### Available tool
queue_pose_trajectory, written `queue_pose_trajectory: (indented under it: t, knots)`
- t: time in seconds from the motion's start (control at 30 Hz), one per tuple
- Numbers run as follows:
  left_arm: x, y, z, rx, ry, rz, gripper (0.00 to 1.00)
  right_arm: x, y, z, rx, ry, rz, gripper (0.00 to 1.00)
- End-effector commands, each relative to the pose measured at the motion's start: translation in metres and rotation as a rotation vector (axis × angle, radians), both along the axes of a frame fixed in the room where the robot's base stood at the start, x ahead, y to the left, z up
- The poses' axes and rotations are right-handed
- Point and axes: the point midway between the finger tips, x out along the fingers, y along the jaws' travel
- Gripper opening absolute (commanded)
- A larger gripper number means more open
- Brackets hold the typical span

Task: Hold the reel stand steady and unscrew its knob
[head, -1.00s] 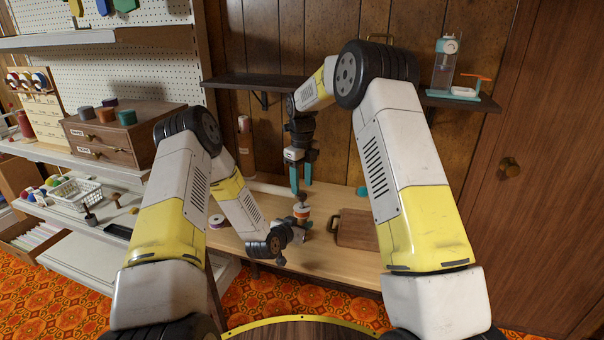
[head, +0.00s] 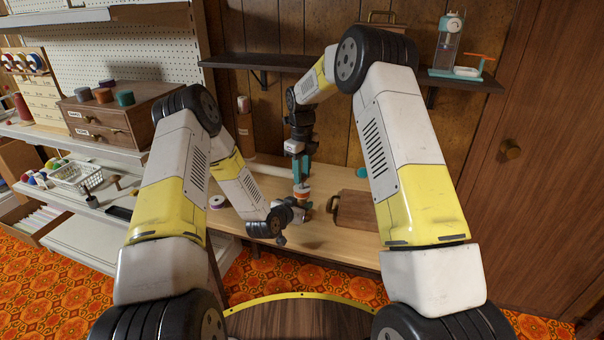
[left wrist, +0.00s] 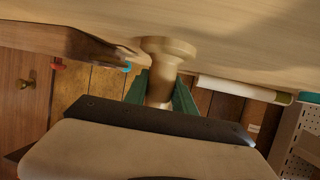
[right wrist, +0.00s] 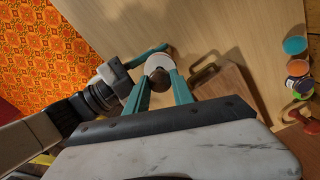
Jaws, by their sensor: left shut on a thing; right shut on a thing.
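The reel stand stands upright on the wooden bench (head: 275,240). In the left wrist view its pale turned base and stem (left wrist: 166,52) run between my teal fingers. My left gripper (left wrist: 160,92) is shut on the stem, low beside the bench top. In the right wrist view the brown round knob (right wrist: 158,76) sits above a white reel (right wrist: 157,62). My right gripper (right wrist: 158,85) is shut on the knob from above, fingers on either side. In the head view my right gripper (head: 301,180) points straight down over the stand, which is partly hidden by my left gripper (head: 297,209).
A brown wooden case with a handle (head: 356,212) lies close to the right of the stand. A white spool (head: 217,202) is at the left of the bench. A wall shelf (head: 262,62) is behind my right arm. Several coloured reels (right wrist: 297,68) show in the right wrist view.

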Motion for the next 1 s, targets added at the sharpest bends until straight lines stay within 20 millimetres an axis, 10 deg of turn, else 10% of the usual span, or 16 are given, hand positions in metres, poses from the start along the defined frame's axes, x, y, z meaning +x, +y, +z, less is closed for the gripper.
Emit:
queue_pose_trajectory:
  t: [0.27,1.0]
  knots:
    - [0.0001,-0.0001,0.0003,0.000,-0.001,0.000,0.00,0.0004,-0.0003,0.0005,0.000,-0.001,0.265,0.00]
    - [-0.0001,-0.0002,0.0003,0.000,-0.001,0.000,0.00,0.0008,-0.0006,0.0015,0.001,-0.002,2.002,0.00]
